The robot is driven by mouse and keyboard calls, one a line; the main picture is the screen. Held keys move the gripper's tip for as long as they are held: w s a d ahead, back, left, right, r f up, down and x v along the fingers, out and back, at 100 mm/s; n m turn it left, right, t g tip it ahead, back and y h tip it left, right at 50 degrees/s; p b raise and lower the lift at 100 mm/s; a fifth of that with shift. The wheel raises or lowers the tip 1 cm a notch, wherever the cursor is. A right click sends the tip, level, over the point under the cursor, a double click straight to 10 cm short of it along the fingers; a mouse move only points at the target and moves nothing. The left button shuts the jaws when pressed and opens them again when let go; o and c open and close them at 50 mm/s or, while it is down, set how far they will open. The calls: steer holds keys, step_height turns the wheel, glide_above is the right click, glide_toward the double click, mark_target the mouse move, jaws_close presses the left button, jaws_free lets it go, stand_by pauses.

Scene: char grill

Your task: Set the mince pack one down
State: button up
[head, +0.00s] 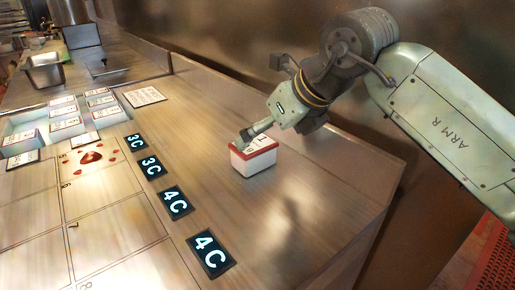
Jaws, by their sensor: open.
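The mince pack (254,165) is a small white tray with a red rim and a printed white label on top. It rests on the bare metal counter, right of the lit temperature displays. My gripper (250,132) is at the pack's top, reaching down from the upper right. One finger shows by the left side of the lid. The other finger is not clear to see, and I cannot tell whether the visible finger touches the pack. The jaws are open.
Displays reading 3C (151,166) and 4C (210,254) line the counter. Left of them are marked cells, one with red stains (92,157). Several labelled packs (66,124) sit in a recess. A steel pan (47,72) stands behind. Counter around the pack is clear; a wall rises behind.

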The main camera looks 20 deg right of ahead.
mark_target(256, 145)
steer(key=x, duration=0.3)
steer(key=shift+w+a+f, duration=0.15)
steer(key=shift+a+f, duration=0.05)
steer(key=shift+f, duration=0.05)
steer(key=x, duration=0.1)
steer(key=p+x, duration=0.1)
steer(key=x, duration=0.1)
steer(key=p+x, duration=0.1)
steer(key=shift+w+d+f, duration=0.15)
steer(key=shift+w+d, duration=0.05)
steer(key=shift+w, duration=0.35)
steer(key=shift+w+a+f, duration=0.1)
steer(key=shift+w+f, duration=0.15)
steer(key=shift+f, duration=0.15)
steer(key=c, duration=1.5)
steer(key=shift+c, duration=0.7)
steer(key=shift+r, duration=0.1)
